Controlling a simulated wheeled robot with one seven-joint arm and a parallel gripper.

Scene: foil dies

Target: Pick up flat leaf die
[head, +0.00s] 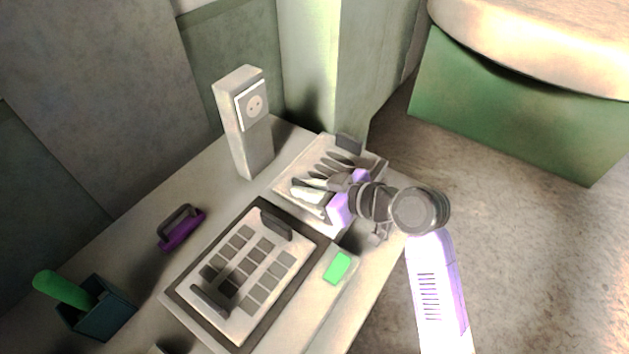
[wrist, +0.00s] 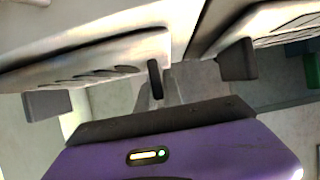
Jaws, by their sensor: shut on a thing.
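The flat leaf die (head: 318,151) is a pale plate with dark leaf-shaped slots, at the far right end of the table in the head view. It has a dark handle block at its far end. My gripper (head: 347,191), with purple fingers, is over its right side and shut on it. The gripper hides part of the plate and the exact grip. In the wrist view the leaf die (wrist: 100,60) shows at the upper left, edge-on, with dark slots. I cannot tell whether it is clear of the table.
A dark-framed die with a grid of squares (head: 262,213) lies close by at the left. A green pad (head: 338,267) is beside it. A tall post with a socket (head: 243,125), a purple handle (head: 180,228) and a dark box (head: 103,312) with a green rod stand on the table (head: 140,190).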

